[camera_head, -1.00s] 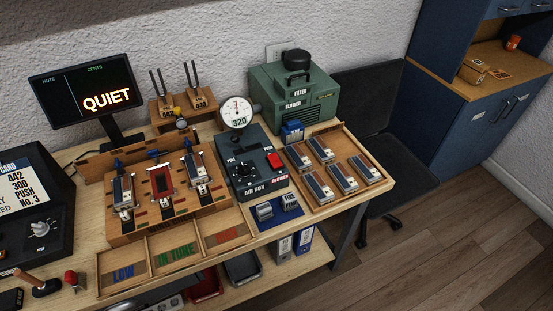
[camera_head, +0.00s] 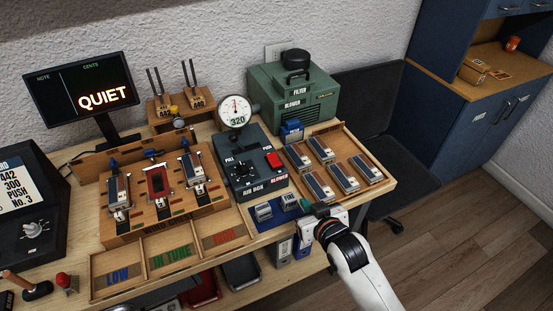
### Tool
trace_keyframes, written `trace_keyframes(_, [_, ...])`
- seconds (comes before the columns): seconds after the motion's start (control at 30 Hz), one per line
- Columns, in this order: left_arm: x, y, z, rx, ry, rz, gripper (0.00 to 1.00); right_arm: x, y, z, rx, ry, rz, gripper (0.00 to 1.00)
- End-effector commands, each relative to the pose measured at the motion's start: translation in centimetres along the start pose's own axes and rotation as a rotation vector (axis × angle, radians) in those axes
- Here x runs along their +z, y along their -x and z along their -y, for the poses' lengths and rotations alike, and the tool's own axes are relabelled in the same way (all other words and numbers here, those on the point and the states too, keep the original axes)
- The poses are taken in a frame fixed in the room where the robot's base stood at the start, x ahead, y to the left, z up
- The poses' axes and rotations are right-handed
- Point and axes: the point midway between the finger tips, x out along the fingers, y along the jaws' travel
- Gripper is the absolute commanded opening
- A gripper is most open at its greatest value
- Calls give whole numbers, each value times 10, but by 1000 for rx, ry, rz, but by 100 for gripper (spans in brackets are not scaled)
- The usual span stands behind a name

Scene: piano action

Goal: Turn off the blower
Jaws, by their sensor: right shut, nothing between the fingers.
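The green blower box (camera_head: 292,95) stands at the back right of the bench, with a black knob-like cap on top and a "BLOWER" label. A round gauge (camera_head: 235,111) reading 320 stands above the air box. My right gripper (camera_head: 313,211) is shut and empty at the bench's front edge, below and to the right of the red switch, apart from it. My left gripper is not in view.
A wooden tray (camera_head: 385,165) of several metal-and-wood blocks lies right of the air box. A blue mat (camera_head: 265,226) with small blocks lies in front. A reed stand (camera_head: 175,215) and a "QUIET" display (camera_head: 83,90) are left.

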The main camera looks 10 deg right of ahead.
Motion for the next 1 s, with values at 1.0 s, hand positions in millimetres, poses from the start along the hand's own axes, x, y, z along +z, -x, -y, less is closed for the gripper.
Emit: trace_keyframes(1.0, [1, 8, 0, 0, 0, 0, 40, 114, -51, -19, 64, 11, 327, 0])
